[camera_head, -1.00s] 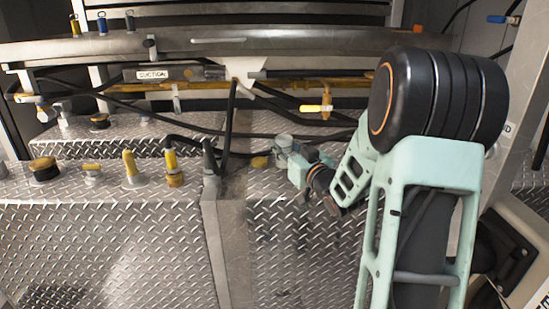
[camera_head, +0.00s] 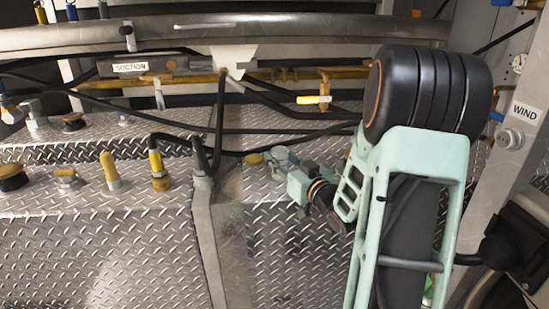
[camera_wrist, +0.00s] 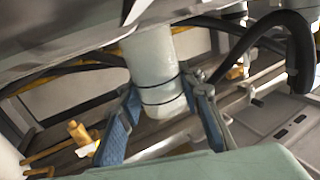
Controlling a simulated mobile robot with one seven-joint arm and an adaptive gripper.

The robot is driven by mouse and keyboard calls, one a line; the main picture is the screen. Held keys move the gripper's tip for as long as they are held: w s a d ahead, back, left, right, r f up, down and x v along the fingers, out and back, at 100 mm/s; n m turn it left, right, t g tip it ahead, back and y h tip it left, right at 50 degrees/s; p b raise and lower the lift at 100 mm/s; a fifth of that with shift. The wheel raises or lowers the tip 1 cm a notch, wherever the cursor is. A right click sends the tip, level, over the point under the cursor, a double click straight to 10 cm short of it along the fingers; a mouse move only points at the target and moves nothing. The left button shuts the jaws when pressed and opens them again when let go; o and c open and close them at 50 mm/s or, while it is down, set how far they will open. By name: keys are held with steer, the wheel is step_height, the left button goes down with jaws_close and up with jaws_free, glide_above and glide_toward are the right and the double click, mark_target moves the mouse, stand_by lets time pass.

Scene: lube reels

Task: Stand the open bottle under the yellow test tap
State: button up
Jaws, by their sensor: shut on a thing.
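My gripper (camera_wrist: 164,112) is shut on a whitish translucent bottle (camera_wrist: 155,65), its blue fingers on either side of the lower part. Thin dark bands ring the bottle. Its mouth cannot be made out. In the head view my gripper (camera_head: 287,164) is small, above the diamond-plate deck, and the bottle is hard to tell from the fingers. A tap with a yellow handle (camera_head: 313,99) hangs from the yellow pipe, above and a little right of my gripper, apart from it. A yellow fitting (camera_wrist: 78,132) shows left of my fingers in the wrist view; I cannot tell if it is that tap.
The diamond-plate deck (camera_head: 110,235) carries yellow-capped fittings (camera_head: 111,170) at left. Black hoses (camera_head: 220,110) run behind and left of my gripper. A metal rail (camera_head: 290,37) crosses above. A post with a WIND label (camera_head: 525,112) stands at right.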

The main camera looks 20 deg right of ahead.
steer(key=shift+s+r, duration=0.1)
steer(key=shift+f, duration=0.3)
steer(key=o, duration=1)
steer(key=shift+r, duration=0.1)
steer(key=shift+r, duration=0.1)
